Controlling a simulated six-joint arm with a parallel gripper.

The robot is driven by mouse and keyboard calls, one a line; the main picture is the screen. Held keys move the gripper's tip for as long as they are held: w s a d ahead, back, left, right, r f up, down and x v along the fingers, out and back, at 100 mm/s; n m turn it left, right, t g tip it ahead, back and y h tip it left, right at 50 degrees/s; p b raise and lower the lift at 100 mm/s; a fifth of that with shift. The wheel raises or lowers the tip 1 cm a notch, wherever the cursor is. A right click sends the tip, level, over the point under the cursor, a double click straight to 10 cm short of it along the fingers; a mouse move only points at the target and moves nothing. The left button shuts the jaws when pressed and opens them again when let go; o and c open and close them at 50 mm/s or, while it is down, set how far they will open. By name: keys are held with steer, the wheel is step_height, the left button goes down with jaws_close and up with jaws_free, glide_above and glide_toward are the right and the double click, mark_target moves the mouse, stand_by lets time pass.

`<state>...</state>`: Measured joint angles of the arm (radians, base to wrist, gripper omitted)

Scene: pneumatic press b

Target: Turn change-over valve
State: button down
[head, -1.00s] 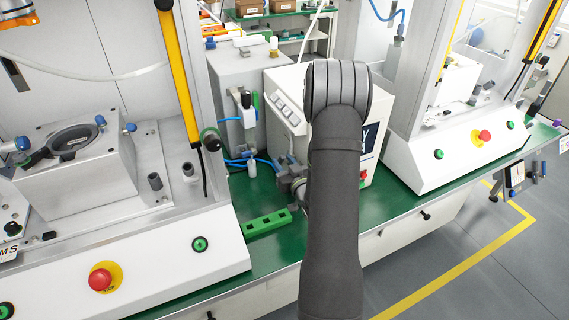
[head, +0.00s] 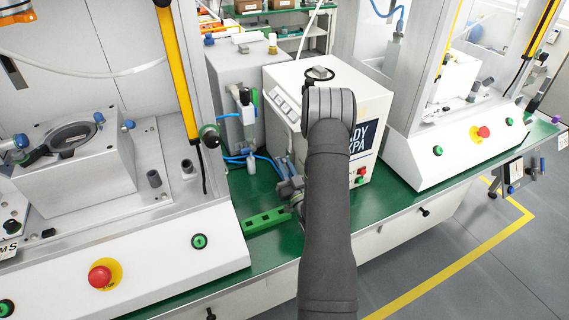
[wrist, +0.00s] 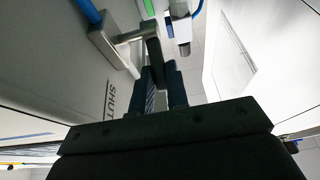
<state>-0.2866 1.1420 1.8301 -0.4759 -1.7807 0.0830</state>
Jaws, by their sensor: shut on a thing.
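In the wrist view my gripper (wrist: 163,85) is shut on a narrow dark piece (wrist: 155,62), which looks like the lever of the change-over valve. The fingers hide much of it. A metal bracket (wrist: 112,42) stands just left of it, on a pale panel marked "SHUT" (wrist: 109,98). In the head view my gripper is mostly hidden by my dark arm. A valve assembly with a green and black part (head: 247,100) and blue tubes stands left of my arm; I cannot tell whether it is the held valve.
A white box (head: 375,100) with a dark sign and a black ring on top stands behind my arm. A green slotted block (head: 266,221) lies on the green bench (head: 265,260). Press stations flank both sides, with red stop buttons (head: 101,276) (head: 482,132).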

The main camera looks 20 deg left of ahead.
steer(key=shift+f+t+y, duration=0.15)
steer(key=shift+t+y, duration=0.15)
steer(key=c, duration=1.4)
jaws_free()
steer(key=shift+s+d, duration=0.1)
steer(key=shift+d, duration=0.05)
steer(key=v, duration=0.7)
steer(key=shift+s, duration=0.1)
